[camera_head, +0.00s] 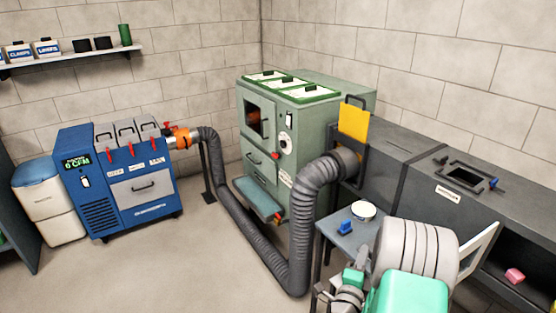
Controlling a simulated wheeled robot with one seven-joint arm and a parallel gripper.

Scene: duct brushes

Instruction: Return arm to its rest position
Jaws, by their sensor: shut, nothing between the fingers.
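My arm is at the lower right, folded close to the camera, in front of a small grey side table (341,238). A pale ribbed link and a teal-green link of it show, with smaller grey and green joint parts at their left. I cannot make out my gripper's fingers anywhere in this view. No object is seen held by the arm. The arm's lower part is cut off by the bottom edge.
A grey bench (400,170) stands behind. A thick grey hose (300,235) loops from a blue machine (100,200) past a green cabinet (255,150). Left-front floor is clear.

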